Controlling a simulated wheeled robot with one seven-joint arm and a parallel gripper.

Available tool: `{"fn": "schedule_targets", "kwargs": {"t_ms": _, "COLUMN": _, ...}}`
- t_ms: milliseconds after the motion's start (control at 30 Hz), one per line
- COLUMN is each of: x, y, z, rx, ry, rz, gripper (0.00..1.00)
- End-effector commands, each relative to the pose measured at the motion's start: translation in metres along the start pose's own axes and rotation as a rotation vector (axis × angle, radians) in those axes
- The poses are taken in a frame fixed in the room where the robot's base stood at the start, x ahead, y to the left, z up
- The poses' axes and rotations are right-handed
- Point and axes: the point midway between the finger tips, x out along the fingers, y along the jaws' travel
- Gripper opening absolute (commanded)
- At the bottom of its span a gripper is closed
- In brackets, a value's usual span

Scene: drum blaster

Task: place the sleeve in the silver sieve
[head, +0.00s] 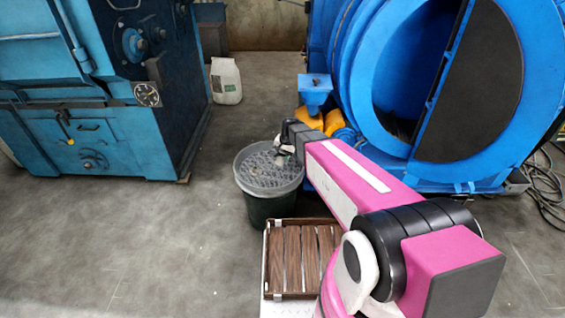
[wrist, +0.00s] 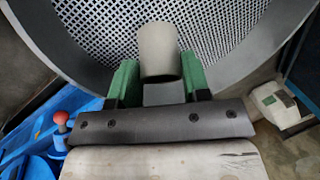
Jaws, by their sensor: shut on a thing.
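The sleeve (wrist: 159,48) is a short, plain grey cylinder. In the wrist view it sits between the green fingers of my gripper (wrist: 158,82), which is shut on it. The silver sieve (wrist: 42,38) has a grey rim and a perforated mesh, and it fills the upper part of the wrist view behind the sleeve. In the head view the sieve (head: 262,178) sits on top of a dark round bin. My gripper (head: 284,153) is over the sieve's right, far part there. I cannot tell whether the sleeve touches the mesh.
A wooden slatted crate (head: 267,262) stands in front of the dark bin (head: 268,207). A large blue drum machine (head: 350,80) stands to the right, with a blue hopper (head: 315,90) beside it. A white sack (head: 225,80) stands farther back.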

Motion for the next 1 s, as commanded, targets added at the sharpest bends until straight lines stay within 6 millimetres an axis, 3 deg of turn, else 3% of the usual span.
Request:
{"fn": "schedule_targets", "kwargs": {"t_ms": 167, "x": 0.006, "y": 0.003, "z": -0.005, "rx": 0.000, "ry": -0.001, "rz": 0.000, "gripper": 0.12}}
{"fn": "schedule_targets", "kwargs": {"t_ms": 467, "x": 0.041, "y": 0.011, "z": -0.004, "rx": 0.000, "ry": -0.001, "rz": 0.000, "gripper": 0.12}}
{"fn": "schedule_targets", "kwargs": {"t_ms": 800, "x": 0.043, "y": 0.012, "z": -0.004, "rx": 0.000, "ry": 0.000, "rz": -0.001, "gripper": 0.12}}
{"fn": "schedule_targets", "kwargs": {"t_ms": 833, "x": 0.043, "y": 0.012, "z": -0.004, "rx": 0.000, "ry": 0.000, "rz": -0.001, "gripper": 0.53}}
{"fn": "schedule_targets", "kwargs": {"t_ms": 867, "x": 0.043, "y": 0.012, "z": -0.004, "rx": 0.000, "ry": 0.000, "rz": -0.001, "gripper": 0.63}}
{"fn": "schedule_targets", "kwargs": {"t_ms": 900, "x": 0.043, "y": 0.012, "z": -0.004, "rx": 0.000, "ry": 0.000, "rz": -0.001, "gripper": 0.69}}
{"fn": "schedule_targets", "kwargs": {"t_ms": 1000, "x": 0.043, "y": 0.012, "z": -0.004, "rx": 0.000, "ry": 0.000, "rz": 0.000, "gripper": 0.69}}
